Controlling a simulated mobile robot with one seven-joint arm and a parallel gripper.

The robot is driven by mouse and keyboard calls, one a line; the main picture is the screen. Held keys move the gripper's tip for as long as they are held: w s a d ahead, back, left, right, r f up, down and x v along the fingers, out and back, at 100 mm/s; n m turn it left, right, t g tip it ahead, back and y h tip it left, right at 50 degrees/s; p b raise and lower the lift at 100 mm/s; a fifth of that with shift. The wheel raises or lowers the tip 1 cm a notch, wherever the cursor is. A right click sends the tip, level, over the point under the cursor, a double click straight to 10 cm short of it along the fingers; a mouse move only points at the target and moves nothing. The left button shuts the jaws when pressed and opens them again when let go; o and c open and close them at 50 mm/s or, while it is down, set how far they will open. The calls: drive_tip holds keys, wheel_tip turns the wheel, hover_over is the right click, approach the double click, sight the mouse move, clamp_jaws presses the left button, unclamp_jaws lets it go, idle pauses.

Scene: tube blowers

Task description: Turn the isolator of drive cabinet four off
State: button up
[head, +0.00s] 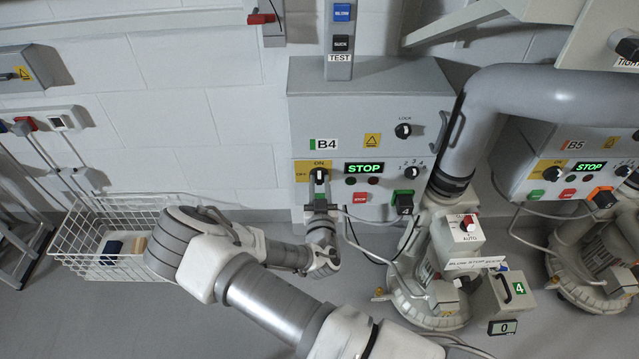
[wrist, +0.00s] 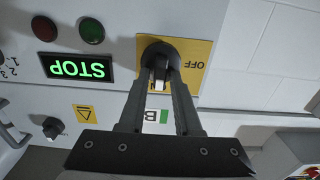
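The cabinet marked B4 (head: 370,110) is on the wall at the middle of the head view. Its black rotary isolator knob (head: 318,173) sits on a yellow ON/OFF plate (head: 300,168), ON at the top and OFF at the left. In the wrist view, which is upside down, the knob's handle (wrist: 161,72) has its white mark toward the ON side. My gripper (wrist: 160,84) has one finger on each side of the handle. I cannot tell whether they press on it. A display (head: 364,168) reads STOP in green.
Red and green lamps, a red STOP button (head: 360,198) and a lock switch (head: 403,130) are near the knob. Cabinet B5 (head: 575,160) and a thick grey pipe (head: 545,95) are to the right. A wire basket (head: 115,225) hangs at the left.

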clamp_jaws()
drive_tip(key=n+b, duration=0.1)
drive_tip(key=n, duration=0.3)
drive_tip(key=shift+a, duration=0.2)
drive_tip(key=n+b, duration=0.1)
drive_tip(key=n, duration=0.2)
drive_tip(key=shift+a+f+n, duration=0.1)
drive_tip(key=shift+a+n, duration=0.05)
drive_tip(key=shift+n, duration=0.15)
drive_tip(key=n, duration=0.2)
drive_tip(key=n+b, duration=0.1)
drive_tip(key=n, duration=0.2)
drive_tip(key=shift+a+f, duration=0.15)
drive_tip(key=shift+f, duration=0.05)
drive_tip(key=shift+f+n+b, duration=0.15)
drive_tip(key=shift+n+b, duration=0.55)
drive_tip(key=shift+n, duration=2)
